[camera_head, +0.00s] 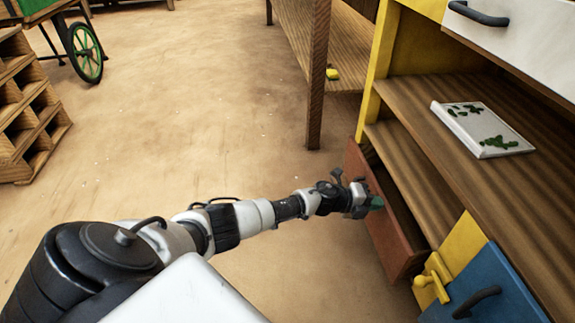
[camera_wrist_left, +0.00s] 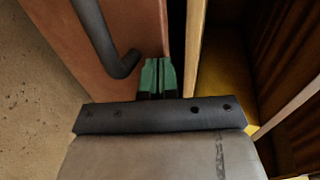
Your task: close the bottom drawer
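The bottom drawer (camera_head: 397,250) has a red-brown front and stands pulled out from the low part of the stall, its inside showing behind the front. In the left wrist view its front (camera_wrist_left: 55,40) fills the upper left, with a dark bar handle (camera_wrist_left: 97,38) on it. My left gripper (camera_head: 376,203) is at the drawer front. In the left wrist view its green fingertips (camera_wrist_left: 157,76) are together, beside the handle and near the edge of the front. Nothing shows between them. Whether they touch the front I cannot tell. My right gripper is not in view.
A yellow panel with a yellow knob (camera_head: 433,280) and a blue panel (camera_head: 500,305) are near the drawer. A wooden table leg (camera_head: 317,90) stands beyond.

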